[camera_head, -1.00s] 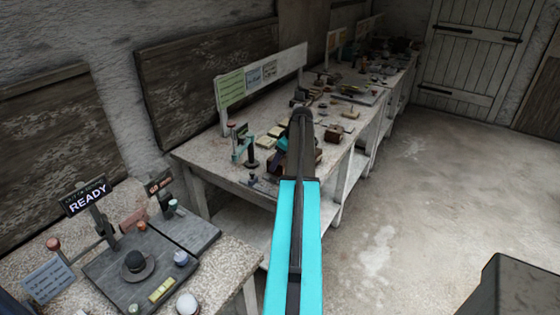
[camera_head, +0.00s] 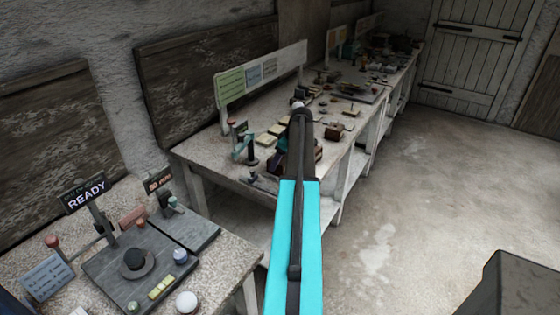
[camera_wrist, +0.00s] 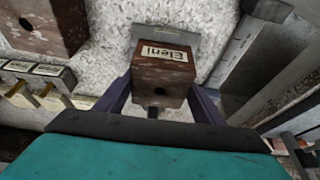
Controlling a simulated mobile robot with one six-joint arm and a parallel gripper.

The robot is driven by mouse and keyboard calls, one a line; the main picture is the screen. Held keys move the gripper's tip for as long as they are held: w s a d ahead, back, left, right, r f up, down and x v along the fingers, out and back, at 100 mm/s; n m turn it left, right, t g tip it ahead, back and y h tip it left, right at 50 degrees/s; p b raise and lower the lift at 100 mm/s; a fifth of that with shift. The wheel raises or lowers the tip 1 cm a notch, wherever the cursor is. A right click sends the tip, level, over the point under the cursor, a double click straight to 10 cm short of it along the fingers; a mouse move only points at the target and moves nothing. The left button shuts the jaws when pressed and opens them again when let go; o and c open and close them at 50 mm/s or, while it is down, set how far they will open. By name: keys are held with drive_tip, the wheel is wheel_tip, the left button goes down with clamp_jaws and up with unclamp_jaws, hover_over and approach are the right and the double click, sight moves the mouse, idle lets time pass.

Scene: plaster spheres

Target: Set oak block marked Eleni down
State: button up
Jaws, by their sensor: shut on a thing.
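The reddish-brown oak block (camera_wrist: 160,72) with a pale label reading "Eleni" and a dark round hole is in the middle of the wrist view. My gripper (camera_wrist: 161,88) has its purple fingers on both sides of it and is shut on it. The block is over or on the speckled bench top (camera_wrist: 112,22); I cannot tell whether it touches. A grey plate lies just behind its labelled end. In the head view my arm hides most of the gripper and block.
Another brown block with a hole (camera_wrist: 45,22) stands left in the wrist view, with small pale-labelled pieces (camera_wrist: 35,75) below it. The bench edge runs along the right. In the head view a low brown block (camera_head: 334,130) sits right of my arm, and a sign board (camera_head: 262,72) stands behind.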

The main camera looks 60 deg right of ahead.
drive_tip(key=shift+f+b, duration=0.3)
drive_tip(key=shift+f, duration=0.15)
drive_tip(key=o, duration=1.4)
drive_tip(key=shift+c, duration=0.2)
drive_tip(key=shift+r+p, duration=0.7)
drive_tip(key=shift+r, duration=1.3)
drive_tip(key=shift+f, duration=0.1)
